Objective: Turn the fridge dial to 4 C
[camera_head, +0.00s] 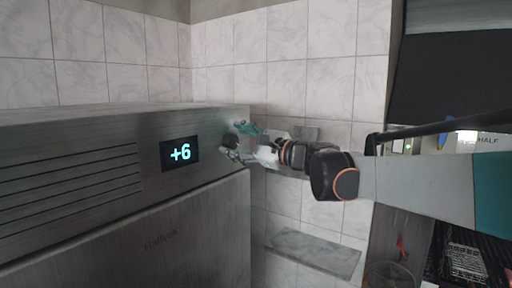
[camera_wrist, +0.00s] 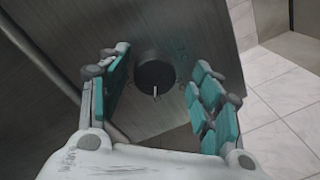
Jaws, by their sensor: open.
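The fridge (camera_head: 110,225) is a brushed-metal unit at the left of the head view. Its display (camera_head: 180,153) reads +6 in cyan digits. In the head view the dial (camera_head: 230,141) is small, at the panel's right end, partly covered by my gripper. My gripper (camera_wrist: 160,90) is open, with one teal-padded finger on each side of the dial and a visible gap to each.
A tiled wall (camera_head: 305,85) stands behind and right of the fridge. A grey ledge (camera_head: 315,253) juts out low on the right. A dark counter area with a wire basket (camera_head: 465,262) lies at the far right. A vent grille (camera_head: 75,185) is left of the display.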

